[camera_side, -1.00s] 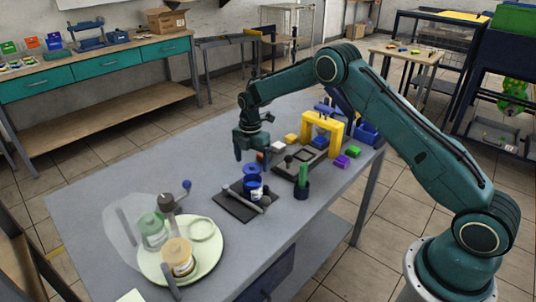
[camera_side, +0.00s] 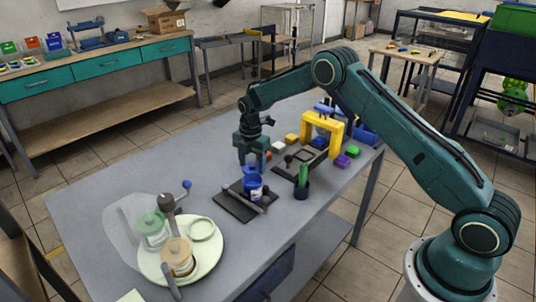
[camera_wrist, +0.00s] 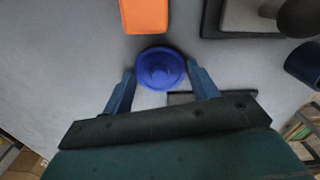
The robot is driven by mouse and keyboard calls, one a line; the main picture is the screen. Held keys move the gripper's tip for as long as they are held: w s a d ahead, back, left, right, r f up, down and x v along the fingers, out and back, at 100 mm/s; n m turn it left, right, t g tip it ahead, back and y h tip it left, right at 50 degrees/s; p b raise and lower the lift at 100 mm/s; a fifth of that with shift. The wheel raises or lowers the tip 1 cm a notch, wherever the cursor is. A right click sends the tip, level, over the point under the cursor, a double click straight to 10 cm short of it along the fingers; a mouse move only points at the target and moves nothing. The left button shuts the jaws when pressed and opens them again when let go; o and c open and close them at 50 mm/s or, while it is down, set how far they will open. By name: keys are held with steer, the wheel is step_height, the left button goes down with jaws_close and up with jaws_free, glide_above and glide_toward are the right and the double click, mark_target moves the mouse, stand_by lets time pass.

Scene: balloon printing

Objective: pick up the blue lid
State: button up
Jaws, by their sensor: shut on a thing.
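The blue lid (camera_wrist: 160,68) is round with a raised knob in the middle. In the wrist view it sits between the two fingertips of my gripper (camera_wrist: 160,76), which are shut on its sides. In the side view, my gripper (camera_side: 252,163) points down with the lid (camera_side: 250,171) between its fingers. A blue jar with a pale label (camera_side: 256,193) stands just below and in front of it on a dark mat (camera_side: 231,205). I cannot tell from the side view how far the lid is from the jar.
An orange block (camera_wrist: 144,15) lies close to the lid. A dark cup with a green item (camera_side: 302,188) stands to the right, a yellow arch (camera_side: 323,122) behind. A pale round plate (camera_side: 213,249) with jars is at front left.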

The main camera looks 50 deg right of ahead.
mark_target(251, 170)
steer(key=shift+r, duration=0.2)
step_height(251, 170, up, 20)
steer(key=shift+f, duration=0.15)
stand_by(0.7)
stand_by(0.5)
steer(key=s+a+f+n, duration=0.6)
steer(key=s+a, duration=0.3)
steer(key=shift+s+n, duration=0.2)
steer(key=shift+n, duration=0.1)
steer(key=shift+f, duration=0.15)
steer(key=shift+f, duration=3.05)
steer(key=shift+f, duration=0.15)
stand_by(0.6)
